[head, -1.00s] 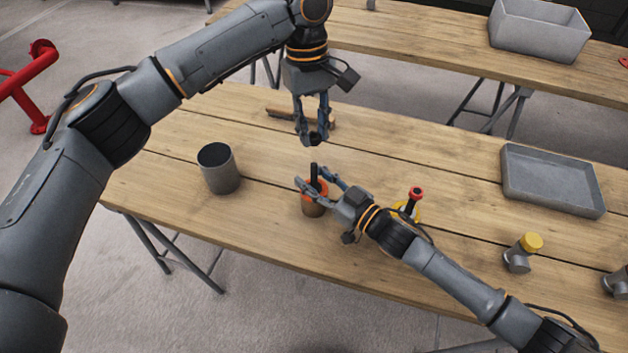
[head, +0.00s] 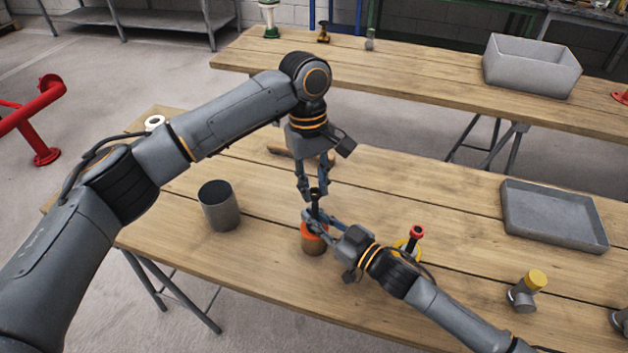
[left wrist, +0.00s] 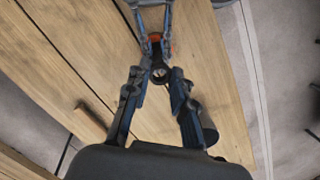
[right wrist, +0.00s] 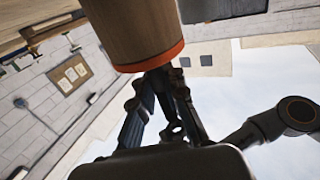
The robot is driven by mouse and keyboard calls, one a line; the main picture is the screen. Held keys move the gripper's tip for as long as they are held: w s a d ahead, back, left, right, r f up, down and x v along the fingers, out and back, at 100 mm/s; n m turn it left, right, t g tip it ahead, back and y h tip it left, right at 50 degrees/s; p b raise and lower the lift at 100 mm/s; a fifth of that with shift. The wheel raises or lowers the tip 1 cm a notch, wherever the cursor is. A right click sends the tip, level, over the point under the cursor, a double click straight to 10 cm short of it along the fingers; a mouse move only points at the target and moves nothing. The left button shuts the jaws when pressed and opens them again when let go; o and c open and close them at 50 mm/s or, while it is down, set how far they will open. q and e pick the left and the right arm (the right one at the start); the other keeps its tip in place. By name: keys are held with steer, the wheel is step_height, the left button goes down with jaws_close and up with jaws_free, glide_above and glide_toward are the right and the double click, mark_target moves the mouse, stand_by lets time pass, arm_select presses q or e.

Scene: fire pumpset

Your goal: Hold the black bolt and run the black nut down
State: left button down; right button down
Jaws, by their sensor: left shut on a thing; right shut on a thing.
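My left gripper (head: 317,194) points down, shut on the black nut (head: 318,193). The nut shows as a dark ring (left wrist: 160,73) between the fingertips in the left wrist view. The black bolt (head: 315,211) stands upright just below the nut, at an orange-topped brown cylinder (head: 313,244). My right gripper (head: 311,218) comes in from the right, shut on the bolt above the orange rim. The nut is at the bolt's top; I cannot tell whether the threads are engaged.
A grey cup (head: 219,208) stands left of the cylinder. A red-topped black part (head: 415,235) by a yellow ring and a yellow-capped fitting (head: 526,290) stand to the right. A shallow grey tray (head: 553,215) lies at the right. A brown piece lies behind my left gripper.

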mark_target(316, 204)
arm_select(q)
steer(key=shift+f, duration=0.15)
stand_by(0.3)
steer(key=shift+s+d+f+m, duration=0.1)
steer(key=shift+f+m, duration=0.35)
steer(key=shift+m, duration=0.35)
steer(key=shift+d+f+m, duration=0.1)
steer(key=shift+f+m, duration=0.35)
steer(key=shift+m, duration=0.35)
steer(key=shift+f, duration=0.55)
steer(key=shift+y, duration=0.3)
